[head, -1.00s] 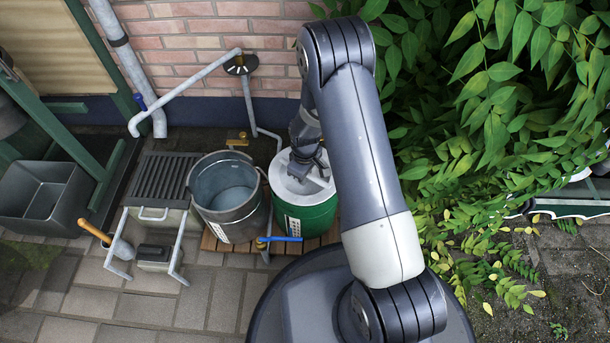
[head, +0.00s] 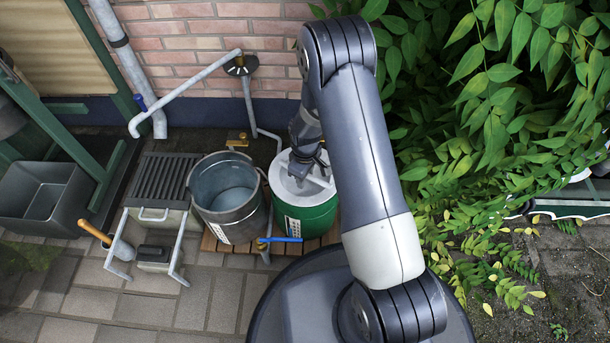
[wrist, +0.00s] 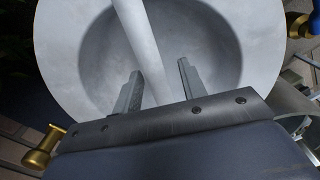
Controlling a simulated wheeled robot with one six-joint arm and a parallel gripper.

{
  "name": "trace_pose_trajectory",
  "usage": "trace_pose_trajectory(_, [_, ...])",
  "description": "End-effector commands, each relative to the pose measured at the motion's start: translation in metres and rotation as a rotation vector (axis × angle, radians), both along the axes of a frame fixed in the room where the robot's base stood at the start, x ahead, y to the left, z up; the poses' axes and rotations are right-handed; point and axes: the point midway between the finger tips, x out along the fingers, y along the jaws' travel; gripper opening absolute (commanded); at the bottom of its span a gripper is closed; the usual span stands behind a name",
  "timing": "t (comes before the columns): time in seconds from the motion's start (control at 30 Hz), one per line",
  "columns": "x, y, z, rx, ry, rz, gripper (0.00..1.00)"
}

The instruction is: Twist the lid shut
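The green churn (head: 305,219) stands upright with its pale grey lid (head: 325,184) on top. In the wrist view the lid (wrist: 60,40) is round with a dished middle, and a raised bar handle (wrist: 138,35) crosses it. My gripper (head: 302,177) is over the lid, pointing down. In the wrist view its two fingers (wrist: 158,82) are apart, one on each side of the bar. A gap shows between the bar and the right finger; the left finger is close to the bar, and I cannot tell whether it touches. The lid's seating is hard to judge.
An open metal bucket (head: 228,200) stands close left of the churn on a wooden slatted base (head: 215,244). A blue-handled tap (head: 280,240) is in front. A pipe (head: 190,85) and brick wall (head: 220,30) are behind. Leafy bushes (head: 500,100) crowd the right.

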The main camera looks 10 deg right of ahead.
Motion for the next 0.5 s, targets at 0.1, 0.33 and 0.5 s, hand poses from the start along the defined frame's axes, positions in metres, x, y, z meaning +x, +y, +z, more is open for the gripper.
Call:
trace_pose_trajectory(0.1, [0.001,0.000,0.023,0.000,-0.003,0.000,0.40])
trace_pose_trajectory(0.33, [0.001,0.000,0.071,0.001,-0.003,0.000,0.40])
trace_pose_trajectory(0.5, [0.001,0.000,0.094,0.000,-0.003,0.000,0.40])
